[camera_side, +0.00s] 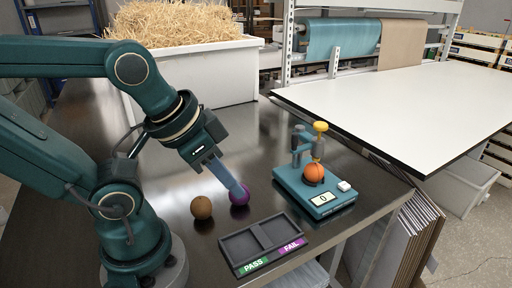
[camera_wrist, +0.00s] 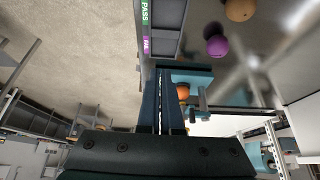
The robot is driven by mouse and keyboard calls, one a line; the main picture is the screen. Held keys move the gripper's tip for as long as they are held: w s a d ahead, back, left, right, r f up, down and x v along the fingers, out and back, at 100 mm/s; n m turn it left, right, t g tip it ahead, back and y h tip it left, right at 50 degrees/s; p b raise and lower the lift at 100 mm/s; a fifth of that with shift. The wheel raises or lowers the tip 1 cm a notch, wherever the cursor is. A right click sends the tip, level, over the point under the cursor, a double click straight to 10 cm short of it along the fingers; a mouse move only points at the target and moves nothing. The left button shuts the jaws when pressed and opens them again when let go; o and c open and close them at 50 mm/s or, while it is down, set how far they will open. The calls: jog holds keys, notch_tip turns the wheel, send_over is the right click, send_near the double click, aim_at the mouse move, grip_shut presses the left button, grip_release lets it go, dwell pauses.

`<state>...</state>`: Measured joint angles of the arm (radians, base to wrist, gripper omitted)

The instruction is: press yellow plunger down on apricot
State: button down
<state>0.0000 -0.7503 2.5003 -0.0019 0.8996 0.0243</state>
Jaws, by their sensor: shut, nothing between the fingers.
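The teal tester (camera_side: 314,191) stands on the dark table, with a yellow plunger knob (camera_side: 320,127) at the top of its post and a display reading 0. An orange apricot (camera_side: 314,173) sits on it under the plunger. In the wrist view the apricot (camera_wrist: 183,91) shows partly behind my fingers, beside the tester (camera_wrist: 190,74). My gripper (camera_side: 240,192) is shut and empty, pointing down and right, left of the tester. In the side view its tips overlap a purple fruit (camera_side: 239,197); I cannot tell if they touch. The yellow knob is not clear in the wrist view.
A brown fruit (camera_side: 202,208) lies left of the purple one. A dark tray (camera_side: 262,240) marked PASS and FAIL lies at the front edge. A white bin of straw (camera_side: 205,80) stands behind. Bare table lies between the bin and tester.

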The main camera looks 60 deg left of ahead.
jog(key=w+a+r+t, duration=0.1)
jog(key=w+a+r, duration=0.3)
jog(key=w+r, duration=0.3)
jog(key=w+a+r+t, duration=0.2)
jog(key=w+a+r, duration=0.2)
jog(key=w+r, duration=0.3)
jog(key=w, duration=0.3)
jog(key=shift+a, duration=0.35)
jog(key=shift+w, duration=0.15)
send_over(326, 123)
jog(key=s, duration=0.3)
notch_tip(326, 123, down, 7)
jog(key=shift+a+f, duration=0.1)
jog(key=shift+f, duration=1.85)
